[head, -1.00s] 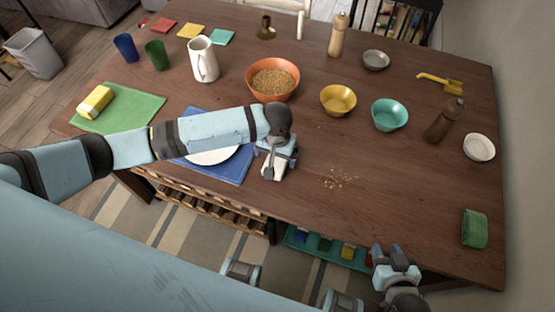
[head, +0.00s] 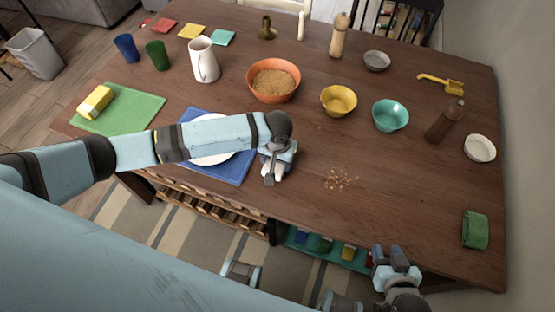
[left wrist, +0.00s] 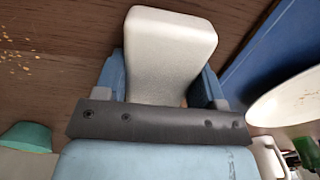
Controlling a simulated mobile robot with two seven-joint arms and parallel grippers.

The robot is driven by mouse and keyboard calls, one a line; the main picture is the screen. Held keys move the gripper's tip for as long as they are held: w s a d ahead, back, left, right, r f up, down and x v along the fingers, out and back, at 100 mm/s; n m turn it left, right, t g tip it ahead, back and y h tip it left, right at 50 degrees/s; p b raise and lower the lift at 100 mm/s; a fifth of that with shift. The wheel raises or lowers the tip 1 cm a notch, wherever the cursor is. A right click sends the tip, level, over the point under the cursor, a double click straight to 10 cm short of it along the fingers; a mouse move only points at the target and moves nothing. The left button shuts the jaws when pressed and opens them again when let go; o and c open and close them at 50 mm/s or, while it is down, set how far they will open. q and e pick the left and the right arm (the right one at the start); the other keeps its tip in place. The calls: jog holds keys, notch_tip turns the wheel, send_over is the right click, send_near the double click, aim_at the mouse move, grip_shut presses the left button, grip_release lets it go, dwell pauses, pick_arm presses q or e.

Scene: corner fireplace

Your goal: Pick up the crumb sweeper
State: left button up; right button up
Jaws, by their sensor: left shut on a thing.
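The crumb sweeper (left wrist: 170,45), a pale off-white block with rounded edges, sits between the fingers of my left gripper (left wrist: 165,85) in the left wrist view. In the head view my left gripper (head: 274,172) is low over the table, right of the plate, and mostly covers the sweeper. It is shut on the sweeper; whether the sweeper touches the table I cannot tell. Crumbs (head: 341,180) lie on the table to its right. My right gripper (head: 392,258) is at the table's front edge; its opening is unclear.
A blue placemat (head: 233,172) with a white plate (head: 210,156) lies under my left arm. An orange bowl (head: 273,82), a yellow bowl (head: 338,100) and a teal bowl (head: 390,116) stand behind. A yellow scoop (head: 440,83) and green cloth (head: 475,230) are right.

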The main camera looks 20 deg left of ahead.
pick_arm(q)
notch_tip(320, 180, up, 20)
jog(key=p, duration=0.1)
dwell(0.5)
